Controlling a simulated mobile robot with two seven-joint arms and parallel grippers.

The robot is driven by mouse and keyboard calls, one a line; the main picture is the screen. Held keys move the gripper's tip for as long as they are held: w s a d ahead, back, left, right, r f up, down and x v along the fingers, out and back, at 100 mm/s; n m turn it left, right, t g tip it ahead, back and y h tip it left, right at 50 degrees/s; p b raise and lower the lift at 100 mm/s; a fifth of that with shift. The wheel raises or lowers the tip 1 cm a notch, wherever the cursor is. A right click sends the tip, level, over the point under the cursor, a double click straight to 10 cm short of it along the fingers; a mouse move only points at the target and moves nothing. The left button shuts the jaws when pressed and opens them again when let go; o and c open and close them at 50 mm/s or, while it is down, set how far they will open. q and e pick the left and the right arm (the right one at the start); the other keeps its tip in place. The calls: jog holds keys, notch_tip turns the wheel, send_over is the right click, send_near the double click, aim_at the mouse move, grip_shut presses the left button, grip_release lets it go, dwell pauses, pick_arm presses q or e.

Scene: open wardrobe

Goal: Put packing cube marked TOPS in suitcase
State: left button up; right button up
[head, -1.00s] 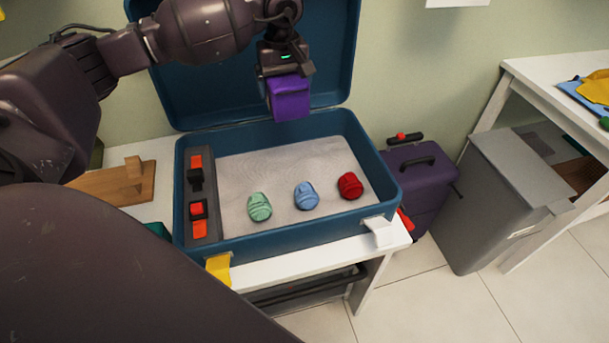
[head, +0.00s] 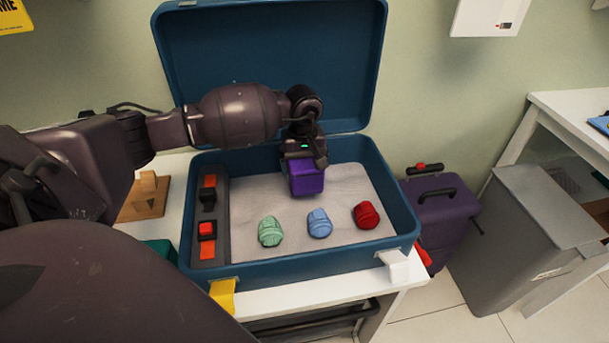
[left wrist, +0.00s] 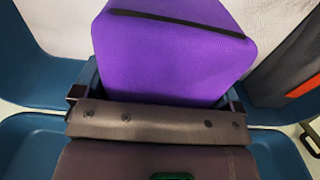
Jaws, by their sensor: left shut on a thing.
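A purple packing cube (head: 307,180) is held by my left gripper (head: 304,160) inside the walls of the open blue suitcase (head: 300,268). The cube is over the back middle of the light grey lining; I cannot tell whether it touches the bottom. In the left wrist view the purple cube (left wrist: 175,50) fills the space between the fingers, with a dark zip line across it. No TOPS marking is readable on the faces I see. My right gripper is not in view.
Green (head: 271,231), blue (head: 319,223) and red (head: 367,215) rolled items lie along the suitcase's front. A dark strip with orange-red straps (head: 207,228) runs along its left side. The lid (head: 270,60) stands open behind. A purple case (head: 440,215) and grey bin (head: 545,235) stand right.

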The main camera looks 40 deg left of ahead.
pick_arm(q)
notch_tip(320, 180, down, 4)
jog(key=shift+f+b, duration=0.15)
jog(key=shift+b, duration=0.2)
